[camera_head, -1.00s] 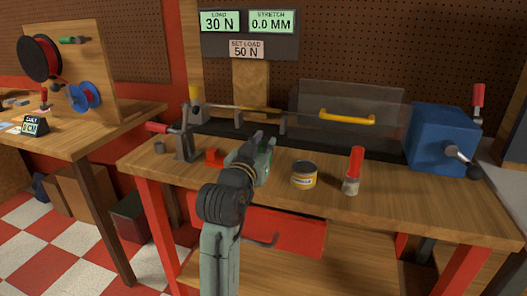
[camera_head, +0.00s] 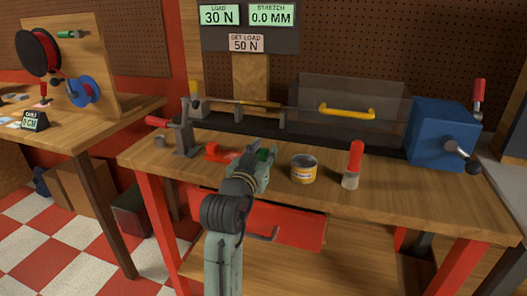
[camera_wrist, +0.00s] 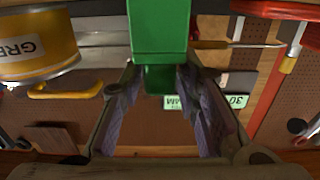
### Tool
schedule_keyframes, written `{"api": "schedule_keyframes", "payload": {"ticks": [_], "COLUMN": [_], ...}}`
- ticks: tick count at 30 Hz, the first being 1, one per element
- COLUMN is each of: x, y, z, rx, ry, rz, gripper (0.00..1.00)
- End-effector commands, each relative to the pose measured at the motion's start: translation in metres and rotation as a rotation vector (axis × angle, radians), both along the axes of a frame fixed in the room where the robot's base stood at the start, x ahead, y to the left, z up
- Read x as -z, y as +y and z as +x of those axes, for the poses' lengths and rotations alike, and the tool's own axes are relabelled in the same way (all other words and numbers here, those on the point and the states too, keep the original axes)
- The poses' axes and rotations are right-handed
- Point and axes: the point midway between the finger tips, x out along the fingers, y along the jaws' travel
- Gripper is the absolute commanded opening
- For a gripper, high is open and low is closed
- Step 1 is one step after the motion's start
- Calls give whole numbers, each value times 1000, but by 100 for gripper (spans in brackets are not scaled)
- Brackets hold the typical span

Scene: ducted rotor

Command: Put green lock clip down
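The green lock clip (camera_wrist: 160,28) fills the top middle of the wrist view as a bright green block with a narrower, darker part below. That narrower part sits between the two purple-padded fingertips of my gripper (camera_wrist: 160,78), which appear to close on its sides. In the head view my gripper (camera_head: 263,158) is over the front middle of the wooden workbench (camera_head: 400,200). Only a little green of the clip (camera_head: 264,154) shows there, mostly hidden by the fingers. I cannot tell whether the clip touches the bench top.
Behind is the test rig with a yellow handle (camera_head: 347,112) and blue box (camera_head: 443,135). The bench's front right is clear.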

Motion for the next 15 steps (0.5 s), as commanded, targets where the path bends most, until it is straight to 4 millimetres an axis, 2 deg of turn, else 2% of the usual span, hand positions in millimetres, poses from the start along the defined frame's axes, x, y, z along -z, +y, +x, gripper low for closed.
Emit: {"api": "schedule_keyframes", "payload": {"ticks": [3,11,14,15], "x": [0,-1,-7,-3], "y": [0,0,0,2], "z": [0,0,0,-5], "rx": [0,0,-1,-2], "ry": [0,0,-1,-2], "rz": [0,0,1,-1], "gripper": [39,39,39,39]}}
